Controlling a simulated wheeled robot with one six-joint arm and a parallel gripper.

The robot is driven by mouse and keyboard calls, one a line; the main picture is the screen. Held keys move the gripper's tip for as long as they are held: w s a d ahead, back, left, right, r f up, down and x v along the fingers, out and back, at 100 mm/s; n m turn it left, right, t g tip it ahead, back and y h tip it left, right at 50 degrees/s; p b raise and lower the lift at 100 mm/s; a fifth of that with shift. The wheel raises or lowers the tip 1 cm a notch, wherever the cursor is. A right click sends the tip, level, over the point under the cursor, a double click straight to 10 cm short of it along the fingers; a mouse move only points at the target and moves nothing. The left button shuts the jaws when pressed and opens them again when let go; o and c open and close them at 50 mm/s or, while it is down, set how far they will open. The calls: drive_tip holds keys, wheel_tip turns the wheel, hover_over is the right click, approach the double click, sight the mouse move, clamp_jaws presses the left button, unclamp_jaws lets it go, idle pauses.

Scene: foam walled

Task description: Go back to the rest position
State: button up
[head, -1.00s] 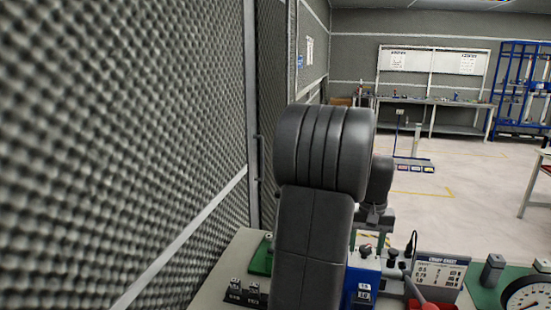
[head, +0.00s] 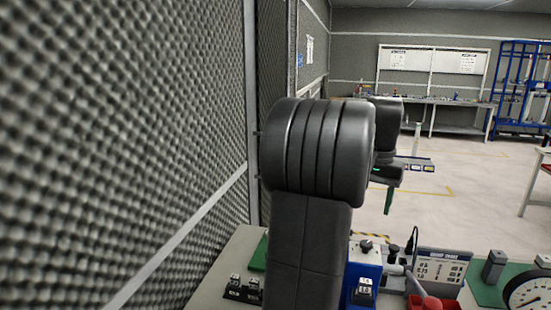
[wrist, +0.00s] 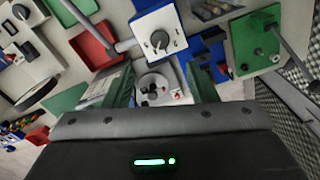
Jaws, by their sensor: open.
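My gripper (head: 389,200) shows in the head view to the right of my arm, raised above the bench, with a green finger pointing down. In the wrist view my gripper (wrist: 161,88) is open, its two green fingers spread apart. Nothing is seen held between them. A white round fixture with dark knobs (wrist: 155,88) shows in the gap, beyond the fingers. My own dark arm hides the middle of the bench in the head view.
A foam wall (head: 120,140) runs close along the left. Open floor (head: 470,185) lies beyond, with a far workbench (head: 455,103).

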drive_tip(key=shift+r, duration=1.25)
